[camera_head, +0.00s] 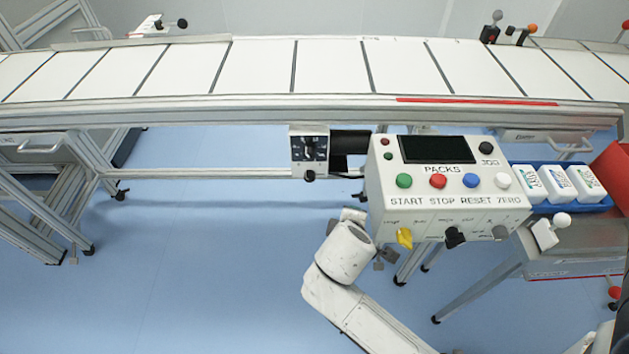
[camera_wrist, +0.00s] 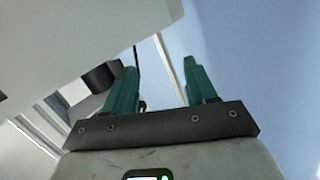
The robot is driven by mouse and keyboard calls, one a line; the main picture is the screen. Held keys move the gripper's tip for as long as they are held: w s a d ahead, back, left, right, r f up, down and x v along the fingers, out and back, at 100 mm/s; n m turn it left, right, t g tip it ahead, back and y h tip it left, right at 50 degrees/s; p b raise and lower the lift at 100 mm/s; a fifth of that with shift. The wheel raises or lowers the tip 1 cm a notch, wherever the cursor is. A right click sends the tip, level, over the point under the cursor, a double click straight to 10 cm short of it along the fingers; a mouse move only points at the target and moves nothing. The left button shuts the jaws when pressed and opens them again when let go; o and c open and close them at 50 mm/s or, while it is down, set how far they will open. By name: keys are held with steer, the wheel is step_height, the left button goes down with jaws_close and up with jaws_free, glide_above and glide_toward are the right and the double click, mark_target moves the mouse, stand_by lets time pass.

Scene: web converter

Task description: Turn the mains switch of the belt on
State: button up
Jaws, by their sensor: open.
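A grey control box (camera_head: 445,185) stands in front of the belt (camera_head: 300,68). Along its lower front edge are a yellow rotary knob (camera_head: 404,238), a black knob (camera_head: 455,238) and a pale knob (camera_head: 500,232); their small labels are unreadable, so I cannot tell which is the mains switch. My gripper (camera_wrist: 160,78) is open and empty in the wrist view. A dark round part (camera_wrist: 101,76) is close beside its left finger, under a pale surface; I cannot tell what it is. In the head view the gripper itself cannot be made out.
The box's top has a dark screen (camera_head: 437,149) and green, red, blue and white buttons. A smaller box with a dial (camera_head: 310,147) hangs on the belt frame. A blue tray (camera_head: 517,183) with white packs is at the right. Blue floor (camera_head: 220,240) at the left is open.

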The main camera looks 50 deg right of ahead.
steer(key=w+d+n+t+h, duration=0.1)
steer(key=w+d+n+h, duration=0.2)
steer(key=n+h, duration=0.15)
steer(key=n+t+h+b, duration=0.15)
steer(key=n+t, duration=0.55)
steer(key=n, duration=1)
glide_toward(309, 179)
steer(key=x, duration=0.9)
steer(key=shift+d, duration=0.2)
steer(key=shift+m, duration=0.25)
jaws_close()
